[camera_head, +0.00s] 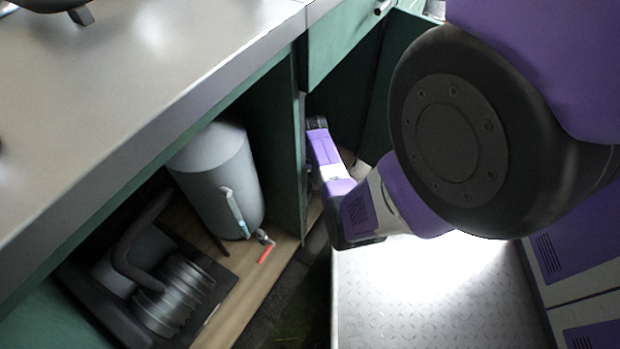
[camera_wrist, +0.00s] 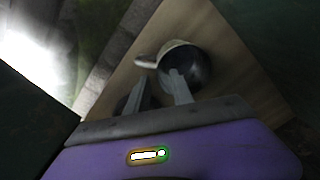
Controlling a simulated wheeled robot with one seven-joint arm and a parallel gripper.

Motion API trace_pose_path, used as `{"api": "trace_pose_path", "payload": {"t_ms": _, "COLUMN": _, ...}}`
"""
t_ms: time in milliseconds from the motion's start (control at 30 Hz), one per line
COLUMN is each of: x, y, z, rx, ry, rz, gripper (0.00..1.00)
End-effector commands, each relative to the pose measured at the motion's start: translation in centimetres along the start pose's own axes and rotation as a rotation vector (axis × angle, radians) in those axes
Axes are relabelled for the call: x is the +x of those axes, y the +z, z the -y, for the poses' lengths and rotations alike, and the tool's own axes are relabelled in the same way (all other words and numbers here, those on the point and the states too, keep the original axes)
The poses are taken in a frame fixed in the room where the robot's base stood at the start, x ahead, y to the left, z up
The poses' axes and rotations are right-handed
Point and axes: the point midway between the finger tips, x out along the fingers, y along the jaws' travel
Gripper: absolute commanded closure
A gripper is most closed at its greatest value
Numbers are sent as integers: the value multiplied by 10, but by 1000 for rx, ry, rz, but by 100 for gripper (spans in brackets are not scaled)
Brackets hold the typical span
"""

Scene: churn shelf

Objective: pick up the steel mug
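The steel mug (camera_wrist: 184,66) stands on a wooden shelf board in the wrist view, its dark round mouth facing the camera and its handle (camera_wrist: 146,62) pointing left. My gripper (camera_wrist: 156,84) is open, its two fingers apart. The right finger overlaps the mug's mouth; I cannot tell whether it reaches inside or is above it. The left finger is outside the mug, below the handle. In the head view my arm reaches into the cabinet, and the divider hides the gripper and the mug.
The wooden shelf board (camera_wrist: 226,48) has bare room around the mug. In the head view a green divider panel (camera_head: 272,165) stands left of my arm. Beyond it are a grey tank (camera_head: 218,170) and a ribbed machine (camera_head: 172,295). A metal counter (camera_head: 130,85) lies above.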

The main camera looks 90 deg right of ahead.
Motion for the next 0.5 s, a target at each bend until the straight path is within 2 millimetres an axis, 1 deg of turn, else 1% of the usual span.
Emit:
{"api": "trace_pose_path", "payload": {"t_ms": 33, "x": 13, "y": 0, "z": 0, "rx": 1, "ry": 0, "rz": 1, "gripper": 72}}
{"api": "trace_pose_path", "payload": {"t_ms": 200, "x": 39, "y": 0, "z": 0, "rx": 0, "ry": 0, "rz": 0, "gripper": 72}}
{"api": "trace_pose_path", "payload": {"t_ms": 333, "x": 53, "y": 0, "z": 0, "rx": 0, "ry": 0, "rz": 1, "gripper": 72}}
{"api": "trace_pose_path", "payload": {"t_ms": 500, "x": 62, "y": 0, "z": 0, "rx": 0, "ry": 0, "rz": 0, "gripper": 72}}
